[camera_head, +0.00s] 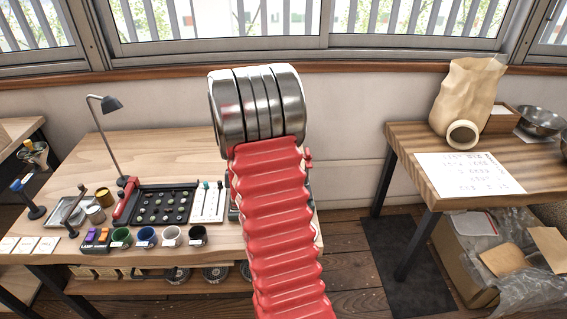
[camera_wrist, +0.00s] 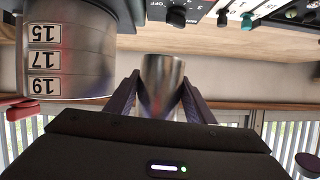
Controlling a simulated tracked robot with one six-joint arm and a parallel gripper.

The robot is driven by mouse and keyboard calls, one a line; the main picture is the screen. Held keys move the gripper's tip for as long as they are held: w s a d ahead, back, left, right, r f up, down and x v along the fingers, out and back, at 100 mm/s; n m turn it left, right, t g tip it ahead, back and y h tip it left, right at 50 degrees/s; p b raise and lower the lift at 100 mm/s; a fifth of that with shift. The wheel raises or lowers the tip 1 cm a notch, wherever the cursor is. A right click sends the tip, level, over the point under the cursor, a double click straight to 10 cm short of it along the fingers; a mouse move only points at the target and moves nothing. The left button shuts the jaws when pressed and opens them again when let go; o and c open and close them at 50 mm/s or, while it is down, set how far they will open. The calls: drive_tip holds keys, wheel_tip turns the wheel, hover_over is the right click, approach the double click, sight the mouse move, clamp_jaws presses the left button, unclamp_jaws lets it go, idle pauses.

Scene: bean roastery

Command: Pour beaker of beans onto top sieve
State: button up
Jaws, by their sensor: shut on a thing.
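In the wrist view, which is upside down, my gripper (camera_wrist: 160,88) is shut on a steel beaker (camera_wrist: 161,75), one dark finger on each side. The beaker's inside and any beans in it cannot be seen. A metal sieve stack (camera_wrist: 90,62) stands beside the beaker, at picture left, with a gap between them. Its labels read 15, 17 and 19, with 19 uppermost in the room. The top sieve's opening does not show. In the head view my red arm hides the gripper, the beaker and most of the stack.
In the head view a wooden bench (camera_head: 130,155) bears a desk lamp (camera_head: 111,104), a black bean tray (camera_head: 163,205) and several coloured cups (camera_head: 146,237). A right-hand table (camera_head: 400,150) bears a paper bag (camera_head: 470,92) and a paper sheet (camera_head: 470,175). Floor (camera_head: 345,245) shows between them.

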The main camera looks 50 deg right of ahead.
drive_tip(key=r, duration=0.2)
drive_tip(key=r+m, duration=0.1)
drive_tip(key=r, duration=0.1)
drive_tip(key=s+d+r+m+t+y, duration=0.1)
drive_tip(key=r, duration=0.1)
drive_tip(key=shift+s+d, duration=0.1)
drive_tip(key=shift+s+d+r+m+t+y+p, duration=0.3)
drive_tip(key=shift+m+t, duration=0.4)
drive_tip(key=shift+m, duration=0.55)
drive_tip(key=shift+s+d+r+m+t+y+p, duration=0.25)
drive_tip(key=shift+m+t, duration=0.45)
drive_tip(key=shift+m, duration=0.5)
drive_tip(key=shift+s+d+r+m+t+y+p, duration=0.3)
drive_tip(key=shift+m+t, duration=0.4)
drive_tip(key=shift+m, duration=0.55)
drive_tip(key=shift+s+a+r, duration=0.1)
drive_tip(key=shift+s+d+r+m+t+h+p, duration=0.25)
drive_tip(key=shift+s+d+r+m+t+p, duration=0.25)
drive_tip(key=shift+m, duration=0.4)
drive_tip(key=shift+s+d+f+m+t, duration=0.15)
drive_tip(key=shift+f+m+t, duration=0.25)
drive_tip(key=shift+m, duration=0.3)
drive_tip(key=shift+s+d+r+m+t+h+p, duration=0.25)
drive_tip(key=shift+r+m+p, duration=0.15)
drive_tip(key=shift+m, duration=0.45)
drive_tip(key=shift+s+d+r+m+t+h+p, duration=0.1)
drive_tip(key=shift+s+r+m+t+h+p, duration=0.25)
drive_tip(key=shift+m, duration=0.5)
